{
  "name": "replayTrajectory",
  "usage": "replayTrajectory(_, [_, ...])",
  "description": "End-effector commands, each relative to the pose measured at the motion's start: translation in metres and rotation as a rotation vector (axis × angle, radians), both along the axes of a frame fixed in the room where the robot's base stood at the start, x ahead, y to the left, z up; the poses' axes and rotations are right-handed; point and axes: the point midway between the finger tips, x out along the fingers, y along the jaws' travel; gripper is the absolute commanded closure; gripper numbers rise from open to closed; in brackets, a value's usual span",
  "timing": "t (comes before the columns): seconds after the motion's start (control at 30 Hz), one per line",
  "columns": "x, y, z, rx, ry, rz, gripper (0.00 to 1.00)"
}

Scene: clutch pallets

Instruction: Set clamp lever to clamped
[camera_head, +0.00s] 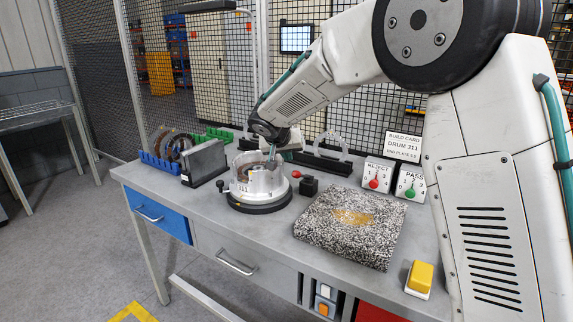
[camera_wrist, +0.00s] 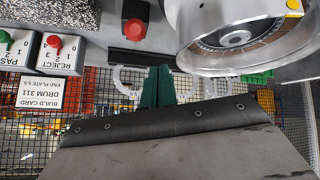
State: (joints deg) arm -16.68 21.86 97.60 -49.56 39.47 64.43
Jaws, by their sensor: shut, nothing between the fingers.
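The clear-walled round fixture (camera_head: 262,180) stands on a black base on the bench; the wrist view shows its drum and rim (camera_wrist: 238,38) at upper right. A red knob (camera_head: 296,174) shows beside it, near a small black block (camera_head: 308,187). In the wrist view the red knob (camera_wrist: 133,28) appears over a black block. It may be the clamp lever's end; its setting cannot be told.
A speckled slab (camera_head: 348,226) lies right of the fixture. REJECT (camera_head: 376,175) and PASS (camera_head: 411,183) boxes and a build card (camera_head: 403,146) stand behind it. A grey upright plate (camera_head: 203,162) stands left. A yellow button (camera_head: 420,277) sits at the front right. Mesh fencing is behind.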

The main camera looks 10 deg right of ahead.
Motion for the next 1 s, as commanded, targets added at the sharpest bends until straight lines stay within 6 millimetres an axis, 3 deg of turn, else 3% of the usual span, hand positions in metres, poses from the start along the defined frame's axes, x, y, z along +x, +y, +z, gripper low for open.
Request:
replayTrajectory(0.03, [-0.014,0.010,0.003,-0.001,0.000,0.006,1.00])
replayTrajectory(0.2, [-0.044,0.033,0.011,-0.003,-0.002,0.009,1.00])
replayTrajectory(0.4, [-0.065,0.049,0.018,-0.001,-0.003,0.009,1.00])
replayTrajectory(1.0, [-0.073,0.050,0.019,-0.047,0.027,0.051,1.00])
